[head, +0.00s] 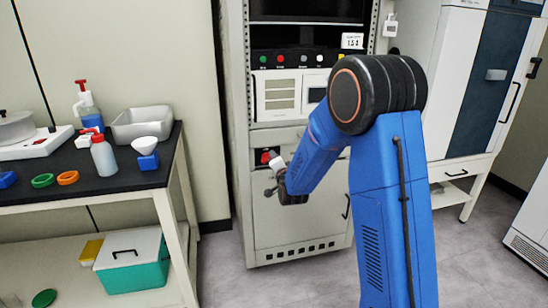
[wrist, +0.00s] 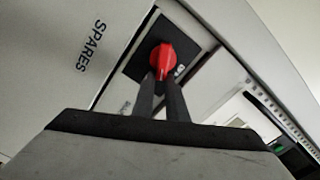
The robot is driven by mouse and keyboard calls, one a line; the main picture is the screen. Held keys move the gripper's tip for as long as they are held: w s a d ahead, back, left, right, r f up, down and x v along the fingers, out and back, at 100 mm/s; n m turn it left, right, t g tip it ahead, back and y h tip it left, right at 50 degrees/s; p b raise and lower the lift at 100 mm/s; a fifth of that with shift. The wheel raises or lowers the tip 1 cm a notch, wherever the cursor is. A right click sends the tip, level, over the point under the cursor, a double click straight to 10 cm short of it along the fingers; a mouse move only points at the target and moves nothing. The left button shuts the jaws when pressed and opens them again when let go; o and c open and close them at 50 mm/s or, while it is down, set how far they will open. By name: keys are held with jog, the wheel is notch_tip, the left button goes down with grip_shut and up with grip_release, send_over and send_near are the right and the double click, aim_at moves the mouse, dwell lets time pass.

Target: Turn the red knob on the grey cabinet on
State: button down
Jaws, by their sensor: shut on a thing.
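The red knob (wrist: 164,58) sits on a black square plate on the front of the grey cabinet (head: 292,219). In the wrist view, my gripper (wrist: 161,77) has its two dark fingers at the knob, shut on its lower part. The head view shows the knob (head: 265,157) just beyond my gripper (head: 272,170), with its edge partly covered. White lettering beside the knob is only partly readable, and the knob's exact setting is hard to tell.
A drawer marked SPARES (wrist: 90,48) lies beside the knob in the wrist view. A black-topped bench (head: 85,195) with bottles, a metal tray and coloured rings stands at the left. A white cabinet (head: 455,60) stands at the right. Grey floor is clear between bench and cabinet.

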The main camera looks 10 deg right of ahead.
jog(key=m, duration=0.1)
jog(key=f+m, duration=0.1)
jog(key=m, duration=0.1)
jog(key=f+m, duration=0.1)
jog(key=m, duration=0.1)
jog(key=shift+s+a+f, duration=0.1)
jog(key=shift+s+a, duration=0.05)
jog(key=shift+a, duration=0.15)
jog(key=shift+m, duration=0.4)
jog(key=c, duration=1.8)
grip_release()
jog(key=shift+a, duration=0.1)
jog(key=shift+o, duration=0.2)
jog(key=shift+r, duration=0.25)
jog(key=shift+w+d+r, duration=0.2)
jog(key=shift+d+r, duration=0.15)
jog(key=shift+d+f, duration=0.1)
jog(key=shift+f, duration=0.05)
